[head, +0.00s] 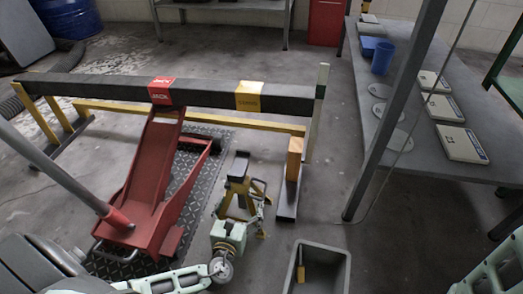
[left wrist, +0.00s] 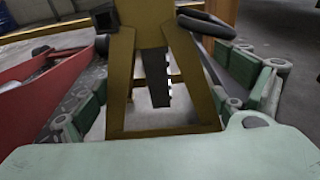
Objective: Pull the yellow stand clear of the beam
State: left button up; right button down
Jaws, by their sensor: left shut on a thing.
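The yellow stand (head: 238,187) has a dark top and splayed legs on the floor. It shows below the dark beam (head: 205,93) in the head view, with floor visible between its top and the beam. The beam carries a red wrap (head: 161,90) and a yellow wrap (head: 249,96). My left gripper (head: 240,212) is low at the stand's near side, shut on it. In the left wrist view the stand (left wrist: 122,75) fills the middle between my green fingers (left wrist: 172,100); the exact contact is hidden. My right gripper is not in view.
A red floor jack (head: 145,190) stands left on a dark plate (head: 185,165). An orange block (head: 294,160) stands on the frame's right foot. A grey bin (head: 342,270) is at the front. A table (head: 420,165) with scales is at the right. Floor between bin and table is clear.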

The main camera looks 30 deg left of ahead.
pick_arm(q)
jog(key=shift+s+d+f+p, duration=0.1)
jog(key=shift+s+d+p, duration=0.1)
jog(key=shift+s, duration=0.75)
jog(key=shift+s+d+f+p, duration=0.1)
jog(key=shift+s+p, duration=0.05)
jog(key=shift+s, duration=0.75)
jog(key=shift+s+d+f+p, duration=0.1)
jog(key=shift+s+p, duration=0.1)
jog(key=shift+s, duration=0.75)
jog(key=v, duration=0.3)
jog(key=shift+s+a+f+p, duration=0.1)
jog(key=shift+f+p, duration=0.1)
jog(key=shift+p, duration=0.2)
jog(key=o, duration=1.8)
jog(key=shift+o, duration=0.2)
